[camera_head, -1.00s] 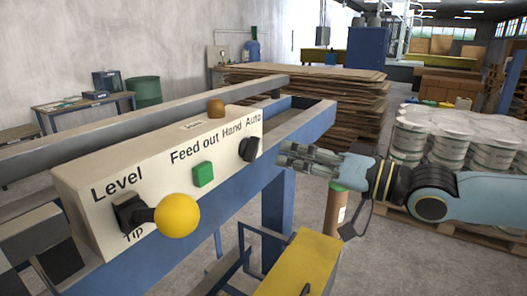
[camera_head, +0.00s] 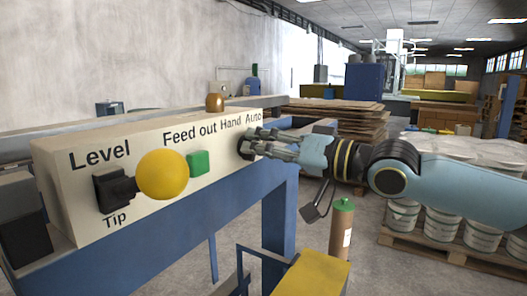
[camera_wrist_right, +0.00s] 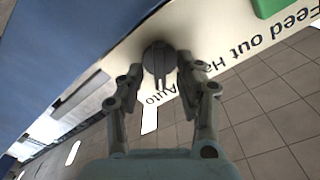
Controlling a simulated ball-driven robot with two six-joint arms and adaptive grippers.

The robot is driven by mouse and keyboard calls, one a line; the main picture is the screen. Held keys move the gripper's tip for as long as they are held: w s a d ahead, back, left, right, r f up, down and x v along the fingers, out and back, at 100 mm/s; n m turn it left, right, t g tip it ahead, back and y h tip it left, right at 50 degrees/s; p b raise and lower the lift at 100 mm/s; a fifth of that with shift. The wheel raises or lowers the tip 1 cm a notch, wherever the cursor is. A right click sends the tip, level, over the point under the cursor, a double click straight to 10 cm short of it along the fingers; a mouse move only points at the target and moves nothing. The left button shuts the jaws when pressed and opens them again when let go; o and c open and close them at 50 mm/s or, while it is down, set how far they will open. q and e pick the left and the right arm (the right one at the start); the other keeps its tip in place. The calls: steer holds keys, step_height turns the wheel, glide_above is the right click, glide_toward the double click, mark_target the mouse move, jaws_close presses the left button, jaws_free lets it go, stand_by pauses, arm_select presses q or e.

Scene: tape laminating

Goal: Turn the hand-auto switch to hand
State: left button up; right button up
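The hand-auto switch (camera_head: 245,144) is a round black knob under the words "Hand" and "Auto" at the right end of the cream control panel (camera_head: 122,184). My right gripper (camera_head: 256,147) reaches it from the right in the head view. In the right wrist view the switch (camera_wrist_right: 158,61) shows with its ridge pointing towards the gripper. The two fingers of the right gripper (camera_wrist_right: 157,78) stand on either side of the knob, apart, with a gap visible on each side. Whether a fingertip touches the knob is unclear. My left gripper is not in view.
A blue machine frame (camera_head: 279,215) runs below. A brown cylinder (camera_head: 341,232) and wrapped white buckets (camera_head: 455,185) stand to the right.

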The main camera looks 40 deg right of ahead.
steer(key=shift+c, duration=0.4)
jaws_close()
steer(key=shift+n, duration=0.4)
steer(key=n+b, duration=0.2)
steer(key=n, duration=0.4)
steer(key=n+b, duration=0.2)
steer(key=n, duration=0.5)
steer(key=shift+s+a+f, duration=0.1)
steer(key=shift+a, duration=0.05)
